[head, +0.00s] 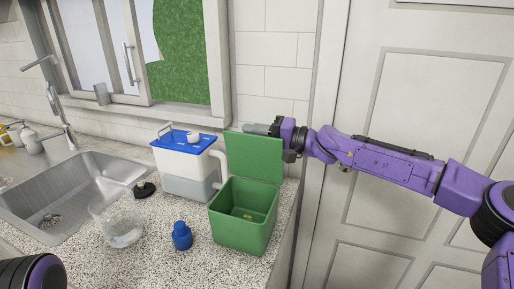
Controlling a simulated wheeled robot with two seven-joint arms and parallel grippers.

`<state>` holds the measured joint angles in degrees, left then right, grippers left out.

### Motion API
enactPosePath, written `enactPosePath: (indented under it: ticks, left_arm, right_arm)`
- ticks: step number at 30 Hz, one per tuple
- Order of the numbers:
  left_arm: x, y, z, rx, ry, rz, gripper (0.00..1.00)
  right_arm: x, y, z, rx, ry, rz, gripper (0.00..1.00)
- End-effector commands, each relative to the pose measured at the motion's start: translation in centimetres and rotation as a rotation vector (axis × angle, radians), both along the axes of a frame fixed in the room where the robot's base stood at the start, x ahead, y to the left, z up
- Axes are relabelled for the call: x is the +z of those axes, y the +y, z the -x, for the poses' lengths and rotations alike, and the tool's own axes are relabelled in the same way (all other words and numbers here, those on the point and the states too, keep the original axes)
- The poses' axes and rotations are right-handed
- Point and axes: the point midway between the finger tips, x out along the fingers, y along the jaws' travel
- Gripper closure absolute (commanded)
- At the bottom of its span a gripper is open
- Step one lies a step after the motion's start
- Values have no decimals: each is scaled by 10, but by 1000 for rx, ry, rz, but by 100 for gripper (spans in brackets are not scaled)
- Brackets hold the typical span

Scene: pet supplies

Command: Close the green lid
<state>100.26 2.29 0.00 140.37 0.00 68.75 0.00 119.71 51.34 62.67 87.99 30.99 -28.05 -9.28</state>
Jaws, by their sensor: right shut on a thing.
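The green box (243,232) stands on the speckled counter, with its top open and a small yellowish patch visible inside. The green lid (253,160) stands roughly upright at the back of the box. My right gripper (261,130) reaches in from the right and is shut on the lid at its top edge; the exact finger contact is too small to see. Part of my left arm shows at the bottom left corner, but its gripper is not visible.
A white tank with a blue top (182,138) stands left of the box, with a white pipe running toward it. A blue bottle (181,236), a clear bowl (122,229) and a steel sink (70,190) lie further left. A white door (400,110) is right.

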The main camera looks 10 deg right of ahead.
Motion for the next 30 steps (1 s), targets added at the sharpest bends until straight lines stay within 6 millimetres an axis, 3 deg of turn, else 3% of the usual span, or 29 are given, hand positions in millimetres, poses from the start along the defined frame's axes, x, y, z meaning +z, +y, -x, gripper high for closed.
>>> enactPosePath:
  ticks: [1,3,14,30]
  left_arm:
    - [-23,0,0,0,0,0,57]
    - [-37,0,0,0,0,0,57]
    - [-106,0,0,0,0,0,57]
    - [-200,0,0,0,0,0,57]
  right_arm:
    - [-10,4,6,2,-41,23,100]
    - [-9,9,14,0,-94,60,100]
    - [-17,35,52,1,-378,253,100]
    - [-56,67,98,2,-799,541,100]
